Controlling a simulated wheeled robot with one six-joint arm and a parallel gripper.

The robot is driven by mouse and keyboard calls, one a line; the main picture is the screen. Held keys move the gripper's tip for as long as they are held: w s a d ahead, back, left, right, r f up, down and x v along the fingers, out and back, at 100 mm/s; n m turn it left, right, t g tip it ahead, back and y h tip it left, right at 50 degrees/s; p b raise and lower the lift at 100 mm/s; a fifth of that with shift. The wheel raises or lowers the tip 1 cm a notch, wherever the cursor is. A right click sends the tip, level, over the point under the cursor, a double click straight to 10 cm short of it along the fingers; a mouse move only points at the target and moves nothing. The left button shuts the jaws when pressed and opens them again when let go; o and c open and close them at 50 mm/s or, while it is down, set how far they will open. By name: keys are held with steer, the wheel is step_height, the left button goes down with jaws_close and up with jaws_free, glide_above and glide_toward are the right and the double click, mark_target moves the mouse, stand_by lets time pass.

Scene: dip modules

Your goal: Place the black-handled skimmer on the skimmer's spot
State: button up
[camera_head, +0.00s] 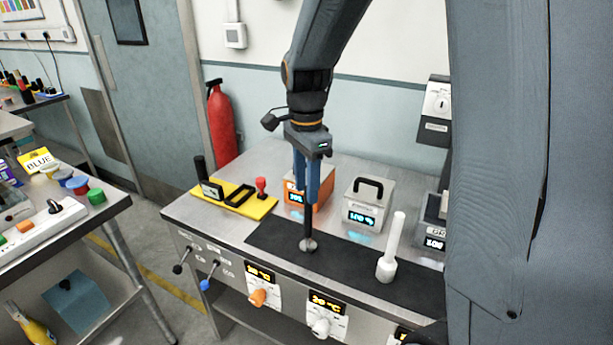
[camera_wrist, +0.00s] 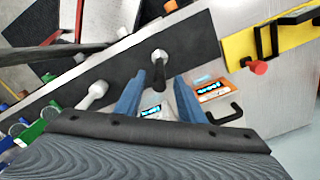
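A black-handled tool with a round silver end (camera_head: 308,244), which looks like the skimmer, stands upright on the black mat (camera_head: 272,238). It also shows in the wrist view (camera_wrist: 158,57). My gripper (camera_head: 306,203) points straight down over it. In the wrist view my gripper's blue fingers (camera_wrist: 160,76) stand apart on both sides of the handle, with a gap visible on each side. I cannot tell which place is the skimmer's spot.
A white-handled tool (camera_head: 390,250) stands on the mat to the right. Behind are an orange bath (camera_head: 296,196) and a grey lidded bath (camera_head: 362,212). A yellow board (camera_head: 258,209) with black fittings and a red knob (camera_head: 261,184) lies at left. Dials line the table's front.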

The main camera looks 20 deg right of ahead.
steer(key=shift+r+b, duration=0.35)
steer(key=shift+r, duration=1.55)
steer(key=shift+r, duration=0.1)
